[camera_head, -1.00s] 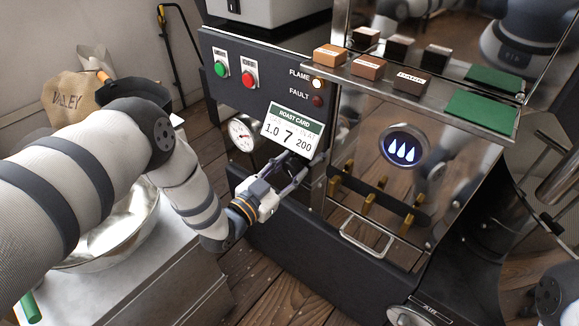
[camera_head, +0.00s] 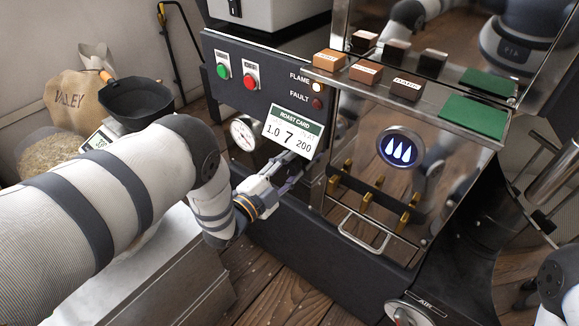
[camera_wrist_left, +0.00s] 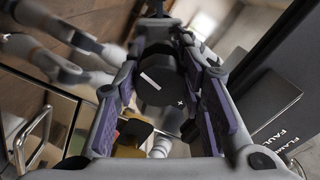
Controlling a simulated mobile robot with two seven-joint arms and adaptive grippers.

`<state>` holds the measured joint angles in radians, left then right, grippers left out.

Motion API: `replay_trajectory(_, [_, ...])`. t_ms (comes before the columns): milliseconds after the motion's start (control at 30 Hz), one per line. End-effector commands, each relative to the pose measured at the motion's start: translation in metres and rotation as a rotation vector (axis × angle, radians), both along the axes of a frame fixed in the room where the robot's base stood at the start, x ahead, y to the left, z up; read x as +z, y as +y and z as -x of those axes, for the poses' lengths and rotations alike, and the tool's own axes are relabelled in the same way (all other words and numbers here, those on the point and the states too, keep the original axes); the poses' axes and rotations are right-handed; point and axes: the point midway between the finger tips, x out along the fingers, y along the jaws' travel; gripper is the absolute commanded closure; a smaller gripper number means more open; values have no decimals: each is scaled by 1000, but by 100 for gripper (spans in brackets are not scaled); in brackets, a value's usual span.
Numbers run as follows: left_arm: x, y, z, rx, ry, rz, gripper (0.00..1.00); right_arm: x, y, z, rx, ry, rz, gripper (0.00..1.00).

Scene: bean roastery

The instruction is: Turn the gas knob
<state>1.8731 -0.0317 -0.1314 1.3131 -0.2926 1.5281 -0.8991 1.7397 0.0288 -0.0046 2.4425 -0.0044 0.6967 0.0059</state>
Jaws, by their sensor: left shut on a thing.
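The gas knob (camera_wrist_left: 158,83) is dark and round with a white mark line on its face, in the left wrist view. It sits between the two purple-padded fingers of my left gripper (camera_wrist_left: 160,100), which is shut on it. In the head view my left gripper (camera_head: 293,164) is at the roaster's front panel, just below the roast card (camera_head: 293,132). The knob is hidden there. A plus sign shows on the knob's face near its rim. My right gripper is out of view; only part of my right arm shows at the lower right.
A round gauge (camera_head: 244,133) is left of the card. A green button (camera_head: 222,70) and red button (camera_head: 250,82) sit above. A dark pan (camera_head: 137,98) stands at the left.

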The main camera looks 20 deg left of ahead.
Motion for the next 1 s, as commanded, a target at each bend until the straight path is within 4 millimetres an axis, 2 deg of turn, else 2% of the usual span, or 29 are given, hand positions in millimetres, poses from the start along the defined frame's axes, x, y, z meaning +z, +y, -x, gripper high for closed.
replay_trajectory(300, [0,1,0,2,-30,-89,91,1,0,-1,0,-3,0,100])
replay_trajectory(800, [-1,1,0,2,-35,-105,91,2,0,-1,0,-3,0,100])
replay_trajectory(833, [-1,1,0,2,-36,-105,59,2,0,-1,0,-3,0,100])
replay_trajectory(900, [-1,1,0,2,-35,-104,43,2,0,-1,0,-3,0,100])
replay_trajectory(1000, [0,1,0,1,-35,-103,43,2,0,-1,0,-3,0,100])
